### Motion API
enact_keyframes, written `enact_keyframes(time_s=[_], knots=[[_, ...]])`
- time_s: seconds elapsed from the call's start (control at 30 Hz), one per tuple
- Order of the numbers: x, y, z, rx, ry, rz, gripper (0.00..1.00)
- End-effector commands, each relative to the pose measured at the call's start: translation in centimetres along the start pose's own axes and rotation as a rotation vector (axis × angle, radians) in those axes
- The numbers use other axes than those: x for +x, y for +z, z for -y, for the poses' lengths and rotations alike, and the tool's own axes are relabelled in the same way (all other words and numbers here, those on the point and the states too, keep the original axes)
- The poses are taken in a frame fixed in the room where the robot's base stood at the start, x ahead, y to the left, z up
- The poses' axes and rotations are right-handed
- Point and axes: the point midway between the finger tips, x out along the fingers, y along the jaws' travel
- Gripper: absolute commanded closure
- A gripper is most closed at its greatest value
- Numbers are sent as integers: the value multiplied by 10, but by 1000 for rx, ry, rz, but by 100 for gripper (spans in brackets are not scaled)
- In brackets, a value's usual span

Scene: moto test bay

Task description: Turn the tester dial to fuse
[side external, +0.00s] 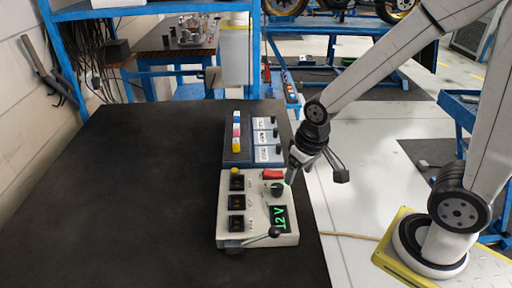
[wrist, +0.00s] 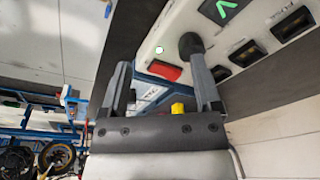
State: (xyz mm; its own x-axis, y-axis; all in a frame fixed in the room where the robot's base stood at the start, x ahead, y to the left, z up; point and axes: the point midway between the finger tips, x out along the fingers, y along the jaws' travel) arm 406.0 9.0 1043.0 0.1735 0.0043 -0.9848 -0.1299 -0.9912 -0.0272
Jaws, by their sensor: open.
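My gripper (side external: 291,180) is low at the tester's right edge, close to the dial. In the wrist view my gripper (wrist: 157,66) is open, with nothing held between its fingers. The dial (wrist: 190,43) shows at the tip of the right finger, which partly hides it; I cannot tell whether they touch. The dial's pointer and markings are not readable.
A lever with a black knob (side external: 274,232) lies across the tester's front. The bench's left side (side external: 130,200) is clear.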

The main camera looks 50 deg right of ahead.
Motion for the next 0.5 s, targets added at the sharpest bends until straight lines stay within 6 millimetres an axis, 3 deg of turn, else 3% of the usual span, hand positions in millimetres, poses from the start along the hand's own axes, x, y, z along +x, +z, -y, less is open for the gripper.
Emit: enact_keyframes(time_s=[0.3,0.5], knots=[[-18,-28,28,286,39,118,18],[-27,-36,39,402,71,161,18]])
